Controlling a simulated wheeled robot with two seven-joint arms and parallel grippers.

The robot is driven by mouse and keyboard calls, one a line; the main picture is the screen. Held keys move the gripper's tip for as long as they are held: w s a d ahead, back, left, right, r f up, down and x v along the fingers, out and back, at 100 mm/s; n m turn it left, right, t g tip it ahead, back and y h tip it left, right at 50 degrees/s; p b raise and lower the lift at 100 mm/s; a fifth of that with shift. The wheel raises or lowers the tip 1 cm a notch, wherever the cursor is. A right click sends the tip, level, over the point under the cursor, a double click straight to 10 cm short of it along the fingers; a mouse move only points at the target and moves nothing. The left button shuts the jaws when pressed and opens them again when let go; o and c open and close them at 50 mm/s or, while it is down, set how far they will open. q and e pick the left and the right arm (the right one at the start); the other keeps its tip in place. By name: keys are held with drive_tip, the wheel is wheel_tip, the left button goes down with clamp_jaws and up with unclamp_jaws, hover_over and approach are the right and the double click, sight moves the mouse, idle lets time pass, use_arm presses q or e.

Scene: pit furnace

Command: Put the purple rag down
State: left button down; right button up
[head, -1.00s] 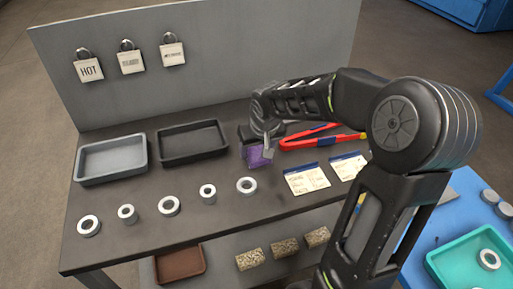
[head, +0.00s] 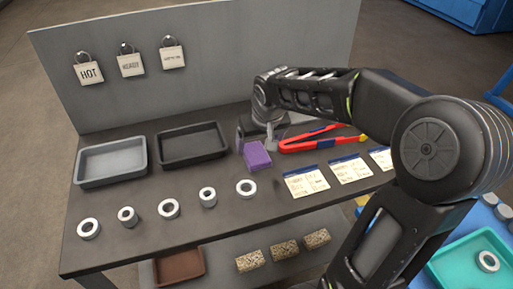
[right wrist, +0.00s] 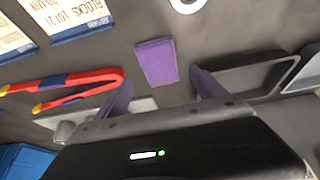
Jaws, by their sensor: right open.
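The purple rag (head: 257,156) lies flat on the dark table, right of the black tray and left of the red tongs. It also shows in the right wrist view (right wrist: 156,62), lying beyond the fingertips. My right gripper (head: 257,139) is open and empty just behind the rag, with its fingers apart. In the right wrist view the two fingers (right wrist: 160,88) are spread wide, with nothing between them. My left gripper is in neither view.
A grey tray (head: 111,161) and a black tray (head: 192,145) stand at the back left. Several metal rings (head: 168,208) line the front. Red tongs (head: 318,139) and paper cards (head: 306,181) lie to the right. A teal tray (head: 464,262) is at the lower right.

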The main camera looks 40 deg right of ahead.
drive_tip(key=v, duration=0.6)
drive_tip(key=shift+r, duration=0.2)
drive_tip(key=shift+s+a+f, duration=0.15)
